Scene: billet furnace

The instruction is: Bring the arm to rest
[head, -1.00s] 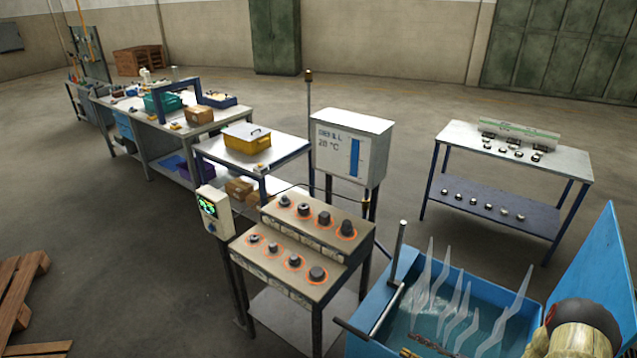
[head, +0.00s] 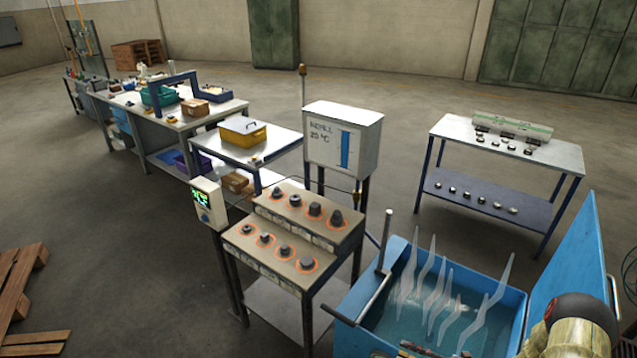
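Part of my arm (head: 582,325) shows at the bottom right corner in the head view, in front of the blue tank's raised lid. My gripper is not clearly visible; the end of the arm is out of the picture or hidden. The blue quench tank (head: 345,310) stands open with liquid inside and pale wisps rising above it. A dark piece (head: 425,350) shows at the tank's bottom edge in the picture, cut off by the frame.
A stepped stand (head: 285,235) with several dark billets in orange rings is left of the tank. Behind it are a gauge cabinet (head: 343,130) and a yellow bin (head: 243,131). A table (head: 560,155) stands at the back right. Wooden pallets (head: 20,285) lie at left; the floor between is open.

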